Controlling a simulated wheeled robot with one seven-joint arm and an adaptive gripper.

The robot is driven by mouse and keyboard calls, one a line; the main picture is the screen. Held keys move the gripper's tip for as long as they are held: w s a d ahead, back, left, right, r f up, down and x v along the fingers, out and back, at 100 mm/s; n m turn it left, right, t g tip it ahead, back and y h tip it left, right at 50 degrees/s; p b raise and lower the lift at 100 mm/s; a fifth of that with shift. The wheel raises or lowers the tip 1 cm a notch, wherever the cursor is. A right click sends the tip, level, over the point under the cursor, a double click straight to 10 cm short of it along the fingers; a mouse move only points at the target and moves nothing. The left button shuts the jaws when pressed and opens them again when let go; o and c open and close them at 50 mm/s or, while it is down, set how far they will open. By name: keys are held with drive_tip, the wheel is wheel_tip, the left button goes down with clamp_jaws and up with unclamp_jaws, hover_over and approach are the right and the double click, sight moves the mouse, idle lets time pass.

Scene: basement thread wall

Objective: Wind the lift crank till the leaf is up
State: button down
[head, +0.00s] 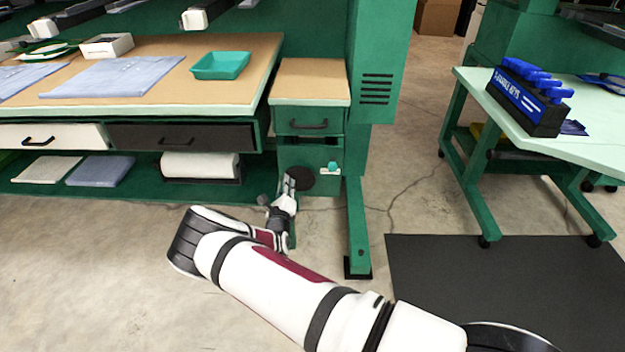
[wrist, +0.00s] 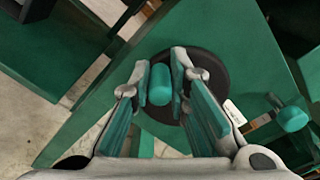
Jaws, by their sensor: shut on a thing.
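The lift crank shows as a black round disc (head: 301,181) on the front of the green cabinet, with a teal handle (wrist: 160,84) standing out from it. My gripper (head: 288,186) is at the disc. In the wrist view its two teal-padded fingers (wrist: 167,84) stand on either side of the crank handle and are shut on it. In the head view my gripper hides the handle and part of the disc. The leaf (head: 310,80) appears to be the wood-topped panel above the cabinet, beside the bench. I cannot tell exactly whether it is level with the bench top.
A second teal knob (head: 332,167) with a white plate sits right of the disc. The workbench (head: 262,85) carries a teal tray (head: 220,65). A green upright (head: 357,220) stands close on the right. A table with blue key holders (head: 530,98) is farther right.

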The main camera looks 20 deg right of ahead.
sight(293, 171)
drive_tip(key=shift+w+a+r, duration=0.25)
drive_tip(key=shift+a+r, duration=0.05)
drive_tip(key=shift+r, duration=0.15)
drive_tip(key=d+r+p, duration=0.1)
drive_tip(key=p, duration=0.1)
drive_tip(key=d+r+p, duration=0.1)
drive_tip(key=r+p, duration=0.1)
drive_tip(key=shift+s+d+r, duration=0.15)
drive_tip(key=shift+s+d, duration=0.2)
drive_tip(key=shift+s, duration=0.05)
drive_tip(key=shift+s+d, duration=0.1)
drive_tip(key=shift+d, duration=0.25)
drive_tip(key=c, duration=1.5)
unclamp_jaws()
drive_tip(key=shift+d+f, duration=0.15)
drive_tip(key=shift+f, duration=0.1)
drive_tip(key=shift+a+f, duration=0.15)
drive_tip(key=shift+a, duration=0.15)
drive_tip(key=shift+s+a+f, duration=0.1)
drive_tip(key=shift+f, duration=0.1)
clamp_jaws()
